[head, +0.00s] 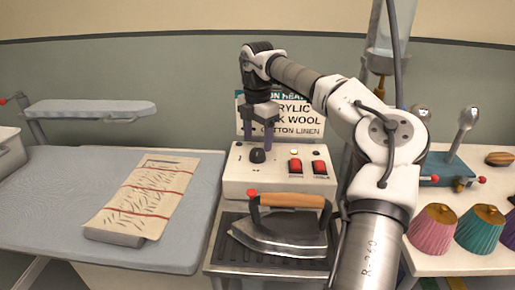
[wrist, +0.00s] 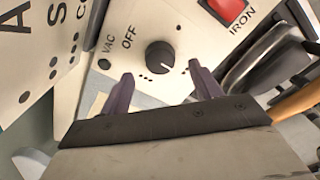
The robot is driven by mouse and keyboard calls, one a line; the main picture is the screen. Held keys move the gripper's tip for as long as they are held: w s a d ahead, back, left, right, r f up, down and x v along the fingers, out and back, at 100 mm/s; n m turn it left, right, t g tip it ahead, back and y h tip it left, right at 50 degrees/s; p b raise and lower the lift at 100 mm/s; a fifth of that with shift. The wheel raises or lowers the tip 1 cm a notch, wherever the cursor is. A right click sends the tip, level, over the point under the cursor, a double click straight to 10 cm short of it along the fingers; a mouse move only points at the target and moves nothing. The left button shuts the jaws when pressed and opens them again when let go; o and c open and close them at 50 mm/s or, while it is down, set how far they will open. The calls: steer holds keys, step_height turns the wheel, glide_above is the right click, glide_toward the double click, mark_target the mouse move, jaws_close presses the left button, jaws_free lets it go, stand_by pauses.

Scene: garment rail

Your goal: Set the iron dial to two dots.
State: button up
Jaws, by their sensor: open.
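The iron dial is a round black knob on the front of the white control box; it shows in the head view (head: 257,156) and the wrist view (wrist: 160,57). The word OFF and small groups of black dots are printed around it. A small pale mark shows on the knob's lower right in the wrist view, but I cannot tell surely which marking it points to. My gripper (head: 258,131) is above the knob, pointing down. Its purple fingers (wrist: 163,88) are apart, with nothing between them, and the knob lies just beyond their tips.
An iron (head: 284,232) with a wooden handle stands on the rack in front. A printed sign (head: 285,117) stands behind the box. A padded board (head: 175,235) with a tied packet (head: 145,197) is at left.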

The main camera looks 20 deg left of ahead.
mark_target(257, 151)
step_height(257, 151, up, 10)
steer(key=shift+f, duration=0.2)
stand_by(0.4)
